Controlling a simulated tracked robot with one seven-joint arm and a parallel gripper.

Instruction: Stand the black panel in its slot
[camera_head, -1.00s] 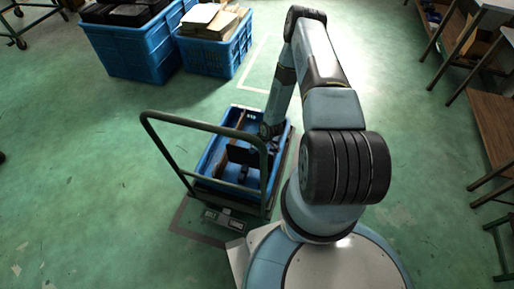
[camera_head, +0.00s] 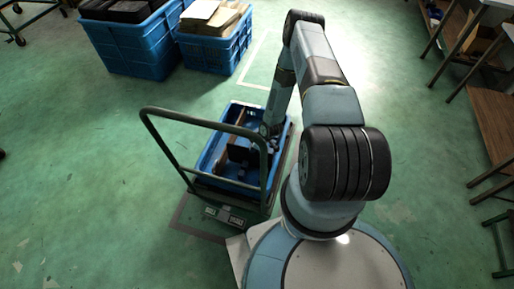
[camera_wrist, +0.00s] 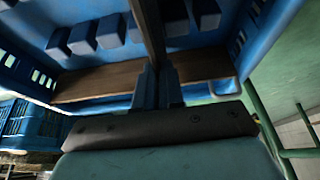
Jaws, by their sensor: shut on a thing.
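The black panel (camera_head: 236,154) is in the blue tray (camera_head: 207,157) on the trolley, in the head view. In the wrist view the panel (camera_wrist: 148,28) shows nearly edge-on as a dark strip running up from between my fingers. My gripper (camera_wrist: 158,76) is shut on it. In the wrist view the tray lies beyond the fingers, with rows of blue blocks (camera_wrist: 82,39) and wooden strips (camera_wrist: 100,80) on both sides of the panel. The panel's far end runs out of the picture, so I cannot tell whether it sits in a slot.
The trolley's dark handle (camera_head: 205,121) rises in front of the tray. Blue crates (camera_head: 135,48) with dark and tan pieces stand at the back left. Benches (camera_head: 492,110) stand at the right.

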